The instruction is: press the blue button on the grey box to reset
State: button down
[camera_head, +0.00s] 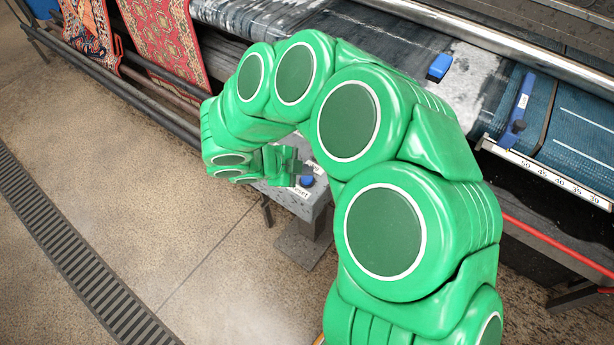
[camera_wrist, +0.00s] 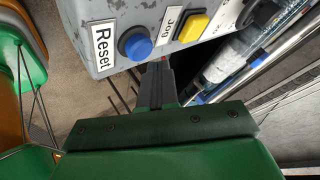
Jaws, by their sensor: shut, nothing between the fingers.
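The grey box (camera_wrist: 112,65) fills the top of the wrist view. Its blue button (camera_wrist: 136,44) sits beside a white label reading "Reset" (camera_wrist: 103,44). A yellow button (camera_wrist: 192,27) with a "Jog" label is to its right. My gripper (camera_wrist: 155,68) is shut and empty, its fingertips just below the blue button in the picture; I cannot tell whether they touch it. In the head view, my gripper (camera_head: 303,170) is close to the blue button (camera_head: 307,181) on the box (camera_head: 310,208), and my arm hides part of the box.
A machine with a dark wet rug (camera_head: 290,25) and metal rollers runs behind the box. Patterned red rugs (camera_head: 165,40) hang at the left. A blue clamp (camera_head: 517,110) and a ruler strip (camera_head: 545,172) are at the right. The floor (camera_head: 130,190) at left is open, with a drain grate (camera_head: 75,245).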

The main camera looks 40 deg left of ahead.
aim_at(304, 180)
jog(key=shift+f, duration=0.15)
jog(key=shift+f, duration=0.3)
jog(key=shift+f, duration=0.5)
dwell(1.2)
jog(key=shift+r, duration=1)
jog(key=shift+r, duration=0.1)
jog(key=shift+r, duration=2.4)
